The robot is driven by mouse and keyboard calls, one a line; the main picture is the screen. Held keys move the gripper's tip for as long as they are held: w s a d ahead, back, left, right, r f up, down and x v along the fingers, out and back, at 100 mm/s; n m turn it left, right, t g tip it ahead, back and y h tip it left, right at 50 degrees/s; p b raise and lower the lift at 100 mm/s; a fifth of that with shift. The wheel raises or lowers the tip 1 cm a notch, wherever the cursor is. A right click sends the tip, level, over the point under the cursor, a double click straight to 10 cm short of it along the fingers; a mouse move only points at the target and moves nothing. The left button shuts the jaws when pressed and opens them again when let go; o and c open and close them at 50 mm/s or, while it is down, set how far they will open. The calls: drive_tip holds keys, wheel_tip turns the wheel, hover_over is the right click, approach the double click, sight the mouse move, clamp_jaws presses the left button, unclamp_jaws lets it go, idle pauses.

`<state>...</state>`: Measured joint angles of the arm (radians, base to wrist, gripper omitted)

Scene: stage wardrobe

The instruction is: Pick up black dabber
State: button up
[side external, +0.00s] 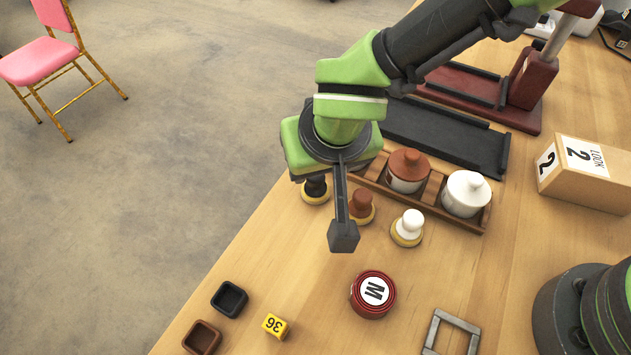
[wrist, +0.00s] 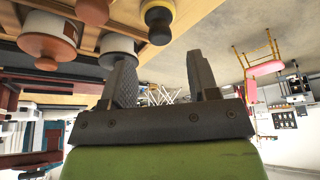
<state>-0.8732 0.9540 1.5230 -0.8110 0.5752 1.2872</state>
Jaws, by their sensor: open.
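The black dabber (side external: 316,188) stands upright on the table, a dark knob on a pale yellow base. It is just left of my gripper (side external: 343,238) in the side view and partly covered by it. In the wrist view, a dabber with a dark knob and yellow base (wrist: 158,18) shows at the top, beyond the fingers. My gripper (wrist: 160,75) is open and empty, with a clear gap between its two fingers. Only one finger shows clearly in the side view.
A brown dabber (side external: 361,205) and a white dabber (side external: 407,228) stand close by. A wooden rack (side external: 468,222) holds lidded jars behind them. A red M tin (side external: 373,294), a yellow 36 block (side external: 275,325) and small dark trays (side external: 229,299) lie nearer the front. The table's left edge is close.

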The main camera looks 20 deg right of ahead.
sight(314, 179)
drive_tip(key=x, duration=0.8)
drive_tip(key=shift+f, duration=0.2)
drive_tip(key=c, duration=0.6)
